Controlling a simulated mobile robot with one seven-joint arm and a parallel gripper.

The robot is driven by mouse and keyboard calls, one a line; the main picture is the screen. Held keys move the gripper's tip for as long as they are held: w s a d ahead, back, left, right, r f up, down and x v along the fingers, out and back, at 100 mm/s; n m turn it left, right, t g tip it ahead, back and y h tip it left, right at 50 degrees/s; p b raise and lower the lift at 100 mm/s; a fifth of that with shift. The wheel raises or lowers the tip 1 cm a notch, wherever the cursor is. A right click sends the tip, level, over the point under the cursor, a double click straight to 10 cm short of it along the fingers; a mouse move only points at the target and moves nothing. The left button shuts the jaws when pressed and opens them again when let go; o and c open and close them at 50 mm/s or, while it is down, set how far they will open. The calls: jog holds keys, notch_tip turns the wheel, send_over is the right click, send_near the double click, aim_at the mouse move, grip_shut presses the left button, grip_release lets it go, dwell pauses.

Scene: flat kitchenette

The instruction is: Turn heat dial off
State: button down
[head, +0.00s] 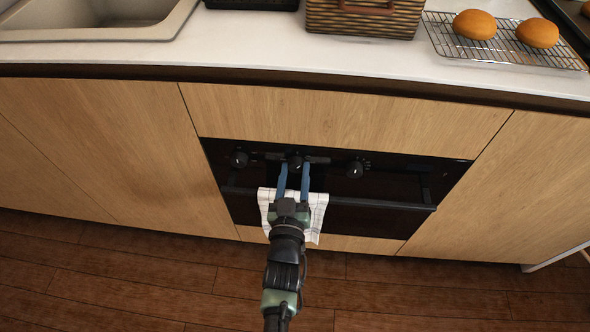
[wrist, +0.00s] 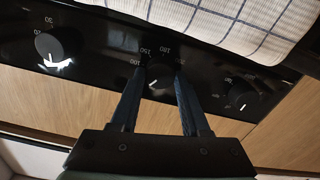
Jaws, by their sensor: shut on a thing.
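The oven's black front (head: 440,172) has three round black dials in a row. My gripper (head: 294,168) reaches up to the middle dial (head: 296,161), its blue fingers on either side of it. In the wrist view the fingertips (wrist: 160,75) are shut on this middle dial (wrist: 160,82), which has a white pointer line and printed numbers such as 100 and 150 around it; its edges are partly hidden by the fingers. The left dial (head: 239,158) and right dial (head: 355,169) stand free. In the wrist view, free dials show at left (wrist: 48,48) and right (wrist: 243,97).
A white checked towel (head: 320,205) hangs over the oven handle (head: 385,205) just below the dials. On the counter (head: 230,55) are a sink (head: 90,33), a woven basket (head: 362,18) and a wire rack (head: 450,42) with buns. The wooden floor is clear.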

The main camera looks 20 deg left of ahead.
jog(key=n, duration=0.6)
jog(key=shift+n+p, duration=0.3)
dwell(0.4)
jog(key=shift+c, duration=2)
grip_release()
jog(key=shift+s, duration=0.15)
jog(key=p+v, duration=0.2)
jog(key=v, duration=1)
jog(key=shift+s, duration=0.4)
jog(key=shift+d, duration=0.15)
